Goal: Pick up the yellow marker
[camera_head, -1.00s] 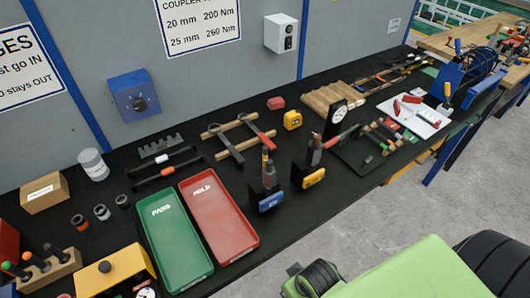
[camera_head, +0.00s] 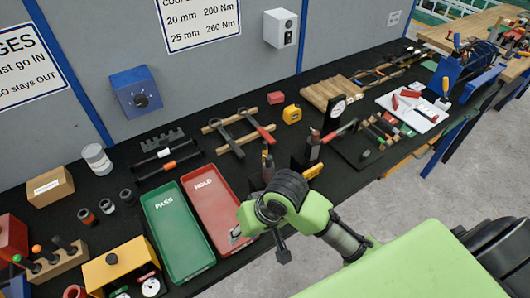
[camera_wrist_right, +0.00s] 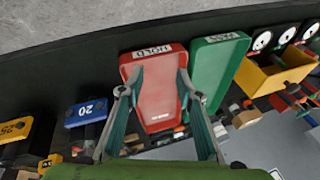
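I cannot pick out the yellow marker for sure in either view. Several thin coloured sticks (camera_head: 378,135) lie on a dark board at the right of the bench in the head view, too small to tell apart. My right gripper (camera_head: 258,240) hangs by the near end of the red HOLD tray (camera_head: 208,205). In the right wrist view my right gripper (camera_wrist_right: 152,84) is open, its two fingers apart with nothing between them. The red tray (camera_wrist_right: 160,90) shows beyond them. My left gripper is not in view.
A green PASS tray (camera_head: 175,235) lies beside the red one. A blue block marked 20 (camera_wrist_right: 88,113) and a yellow block marked 25 (camera_wrist_right: 14,130) stand on the other side. A yellow bin (camera_head: 118,268) and a white tray (camera_head: 415,108) are on the crowded black bench.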

